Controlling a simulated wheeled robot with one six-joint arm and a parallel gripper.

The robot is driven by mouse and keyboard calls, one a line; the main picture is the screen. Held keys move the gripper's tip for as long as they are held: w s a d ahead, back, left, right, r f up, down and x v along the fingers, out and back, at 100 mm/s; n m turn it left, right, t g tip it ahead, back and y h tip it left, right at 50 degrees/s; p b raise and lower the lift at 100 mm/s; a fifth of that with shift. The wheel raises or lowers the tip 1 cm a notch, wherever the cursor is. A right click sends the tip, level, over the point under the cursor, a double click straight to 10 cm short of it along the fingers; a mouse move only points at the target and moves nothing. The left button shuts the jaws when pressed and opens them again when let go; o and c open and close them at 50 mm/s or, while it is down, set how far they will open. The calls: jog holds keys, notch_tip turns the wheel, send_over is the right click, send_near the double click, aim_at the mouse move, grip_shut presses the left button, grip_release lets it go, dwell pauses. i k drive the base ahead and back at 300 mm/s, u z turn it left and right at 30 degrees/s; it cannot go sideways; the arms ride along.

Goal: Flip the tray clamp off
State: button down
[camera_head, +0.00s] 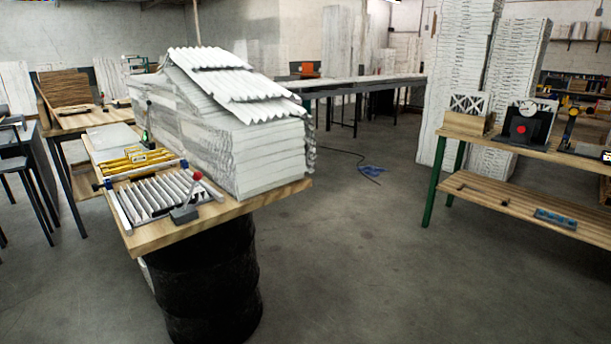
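A metal tray (122,215) holding a white pleated filter (157,194) lies on the front part of a wooden table top at the left. A clamp (184,213) with a grey base and a lever ending in a red ball knob (197,176) stands at the tray's right front corner. The lever tilts up, with the knob raised above the base. Whether the clamp presses on the tray is too small to tell. My gripper is not in this view.
The wooden top (236,208) rests on a black drum (207,285). A workbench with gauges (560,149) stands at the right. The concrete floor between (350,250) is clear, apart from a blue item and cable (371,171).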

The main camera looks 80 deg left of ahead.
aim_at(197, 176)
jog(key=u, duration=2.45)
jog(key=i, duration=1.65)
